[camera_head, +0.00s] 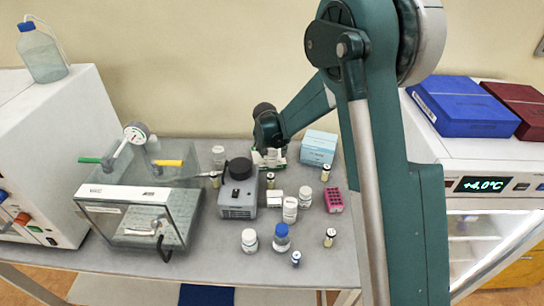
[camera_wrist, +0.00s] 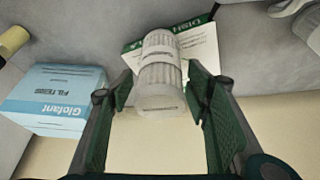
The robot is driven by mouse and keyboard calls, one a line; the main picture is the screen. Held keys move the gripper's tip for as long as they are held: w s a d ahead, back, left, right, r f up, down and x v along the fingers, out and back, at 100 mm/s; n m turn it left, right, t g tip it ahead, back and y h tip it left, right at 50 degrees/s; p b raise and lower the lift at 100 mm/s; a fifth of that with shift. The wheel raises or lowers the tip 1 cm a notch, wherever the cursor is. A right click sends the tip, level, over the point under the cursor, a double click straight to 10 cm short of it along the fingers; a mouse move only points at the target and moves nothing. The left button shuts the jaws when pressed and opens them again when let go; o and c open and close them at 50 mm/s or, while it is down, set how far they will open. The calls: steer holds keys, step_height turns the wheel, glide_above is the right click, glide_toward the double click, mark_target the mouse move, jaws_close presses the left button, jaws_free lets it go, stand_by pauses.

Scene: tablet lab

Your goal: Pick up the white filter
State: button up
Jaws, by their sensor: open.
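A white ribbed cylinder, which looks like the white filter (camera_wrist: 160,72), is between the two fingers of my gripper (camera_wrist: 160,85) in the wrist view. The green fingers are open on either side of it, with a gap visible at the right; contact at the left is unclear. A white and green packet (camera_wrist: 200,43) marked "DISH" lies beside and partly behind the filter. In the head view my gripper (camera_head: 268,146) is at the back of the bench, over the white and green packet. The filter cannot be made out there, as my gripper covers that spot.
A light blue box (camera_head: 319,148) stands right of my gripper, also in the wrist view (camera_wrist: 55,100). A grey device (camera_head: 238,197) with a black top, several bottles and vials, and a pink rack (camera_head: 333,201) stand in front. The wall is close behind.

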steer(key=shift+x, duration=0.85)
steer(key=shift+c, duration=0.2)
steer(key=c, duration=1.1)
steer(key=shift+r, duration=0.1)
steer(key=shift+r, duration=4.95)
